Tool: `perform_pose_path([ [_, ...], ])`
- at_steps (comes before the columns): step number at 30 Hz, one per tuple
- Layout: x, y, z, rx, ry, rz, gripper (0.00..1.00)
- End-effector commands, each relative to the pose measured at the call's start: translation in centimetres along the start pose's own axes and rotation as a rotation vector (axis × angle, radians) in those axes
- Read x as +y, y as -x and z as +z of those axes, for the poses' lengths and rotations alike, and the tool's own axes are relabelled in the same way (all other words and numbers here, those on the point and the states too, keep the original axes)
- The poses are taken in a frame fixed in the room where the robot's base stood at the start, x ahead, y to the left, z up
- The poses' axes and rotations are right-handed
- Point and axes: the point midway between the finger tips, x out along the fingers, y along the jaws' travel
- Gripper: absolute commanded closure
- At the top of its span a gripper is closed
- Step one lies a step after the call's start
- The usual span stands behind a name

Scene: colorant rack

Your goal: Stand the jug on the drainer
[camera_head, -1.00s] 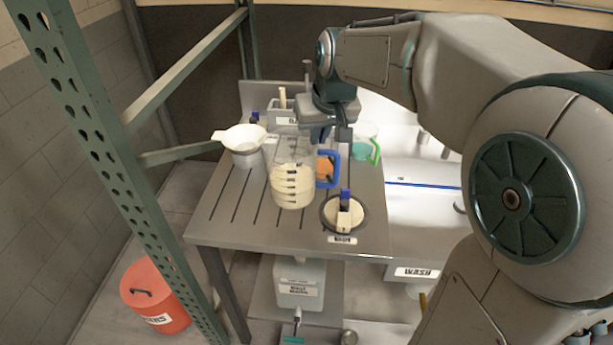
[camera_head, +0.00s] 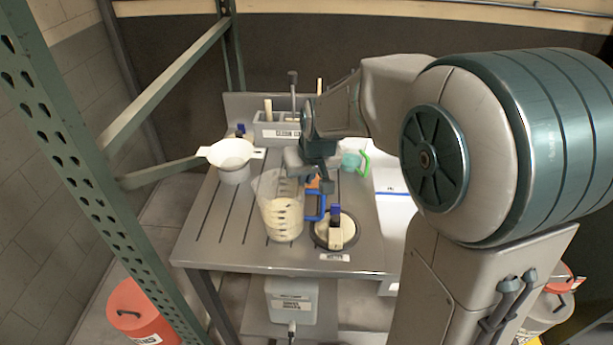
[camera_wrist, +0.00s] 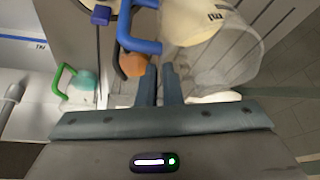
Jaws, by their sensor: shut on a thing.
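The clear jug (camera_head: 283,212) has a blue handle (camera_head: 315,206), dark markings and a cream-coloured lower part. It is upright at the front middle of the grey slotted drainer (camera_head: 215,225). Whether its base touches the slats is hard to tell. My gripper (camera_head: 308,172) is at the jug's upper right side, near the top of the handle. In the wrist view my gripper's fingers (camera_wrist: 160,84) are close together beside the jug's clear wall (camera_wrist: 222,62) and the blue handle (camera_wrist: 138,42). They are shut on the jug; the exact grip point is partly hidden.
A white funnel-like vessel (camera_head: 232,158) stands to the left. A round dark-rimmed opening (camera_head: 322,240) with a blue-tipped brush (camera_head: 336,225) is just right of the jug. A green-handled jug (camera_head: 352,162) and a grey holder (camera_head: 280,133) stand behind. A green post (camera_head: 75,165) rises at left.

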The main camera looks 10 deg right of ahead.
Motion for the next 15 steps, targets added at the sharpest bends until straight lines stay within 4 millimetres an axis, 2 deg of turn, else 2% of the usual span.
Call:
perform_pose_path([
  [11, 0.0, -0.48, 0.13, 0.004, 0.0, 0.0, 1.0],
  [14, 0.0, -0.48, 0.19, 0.002, 0.001, 0.0, 0.75],
  [15, 0.0, -0.48, 0.19, 0.001, 0.001, 0.0, 0.73],
])
